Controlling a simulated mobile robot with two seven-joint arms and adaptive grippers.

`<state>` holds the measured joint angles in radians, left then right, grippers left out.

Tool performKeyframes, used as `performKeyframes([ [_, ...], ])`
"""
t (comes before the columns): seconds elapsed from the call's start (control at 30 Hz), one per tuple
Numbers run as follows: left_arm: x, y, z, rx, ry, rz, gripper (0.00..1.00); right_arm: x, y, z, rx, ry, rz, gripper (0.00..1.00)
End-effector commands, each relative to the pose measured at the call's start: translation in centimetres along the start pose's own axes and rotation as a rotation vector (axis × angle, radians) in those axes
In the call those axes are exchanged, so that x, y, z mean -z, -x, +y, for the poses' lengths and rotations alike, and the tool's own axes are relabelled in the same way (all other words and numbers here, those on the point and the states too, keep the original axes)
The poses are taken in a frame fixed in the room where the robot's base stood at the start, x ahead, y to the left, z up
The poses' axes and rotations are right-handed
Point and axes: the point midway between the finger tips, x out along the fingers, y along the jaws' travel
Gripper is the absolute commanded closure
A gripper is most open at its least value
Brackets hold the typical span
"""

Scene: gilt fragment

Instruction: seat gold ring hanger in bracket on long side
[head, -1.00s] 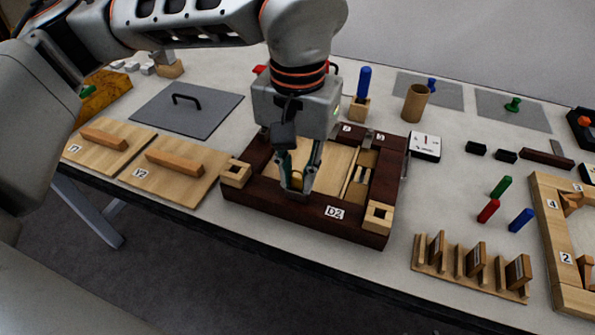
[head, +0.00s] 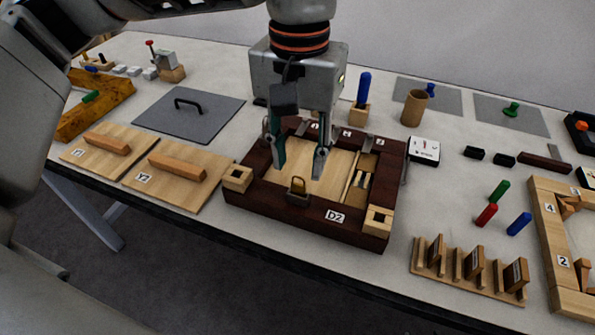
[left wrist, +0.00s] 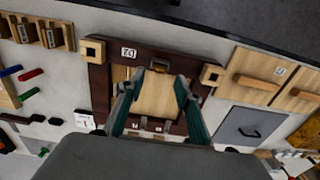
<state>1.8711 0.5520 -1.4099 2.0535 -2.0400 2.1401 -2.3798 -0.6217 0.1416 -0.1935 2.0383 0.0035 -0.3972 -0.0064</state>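The dark brown frame labelled D2 (head: 268,211) lies on the table with a light wood panel inside it. The small gold ring hanger (head: 298,184) stands upright at a metal bracket (head: 298,198) on the frame's near long side. It also shows in the left wrist view (left wrist: 159,64). Whether it is fully seated I cannot tell. My left gripper (head: 299,168) is open and empty above the panel, its fingers apart and clear of the hanger. In the left wrist view the open fingers (left wrist: 158,92) point toward the frame. My right gripper is not in view.
Light wood boards Y1 (head: 92,155) and Y2 (head: 160,188) lie left of the frame. A grey plate with a black handle (head: 205,120) lies behind them. A slotted wooden rack (head: 470,268) stands at front right. A blue peg in a block (head: 363,88) stands behind the frame.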

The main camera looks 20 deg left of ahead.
Motion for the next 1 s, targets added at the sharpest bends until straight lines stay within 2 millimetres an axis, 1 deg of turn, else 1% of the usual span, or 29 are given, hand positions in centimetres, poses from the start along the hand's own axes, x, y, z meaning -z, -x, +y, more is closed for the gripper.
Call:
performKeyframes([
  [0.03,0.1,1.5,0.0,0.0,0.002,0.008,0.66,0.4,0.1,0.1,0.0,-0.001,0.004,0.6],
  [0.1,0.0,2.9,0.0,0.0,0.001,0.007,0.66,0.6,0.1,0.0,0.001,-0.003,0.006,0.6],
  [0.2,0.0,4.5,0.0,0.001,0.001,0.005,0.66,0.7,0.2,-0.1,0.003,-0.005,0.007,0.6],
  [0.33,0.0,6.1,0.0,0.001,0.001,0.003,0.66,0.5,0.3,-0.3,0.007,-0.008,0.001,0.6],
  [0.5,0.0,6.9,0.0,0.001,0.0,0.001,0.66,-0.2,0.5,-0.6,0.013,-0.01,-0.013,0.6],
  [0.67,0.0,6.9,0.0,0.001,-0.001,-0.001,0.66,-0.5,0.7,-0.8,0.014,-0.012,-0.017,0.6],
  [0.93,0.0,6.9,0.0,0.001,-0.001,0.0,0.66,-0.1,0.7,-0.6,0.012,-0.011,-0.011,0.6],
  [1.0,-0.1,7.5,0.0,0.001,-0.001,0.006,0.66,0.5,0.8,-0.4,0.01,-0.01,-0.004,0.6],
])
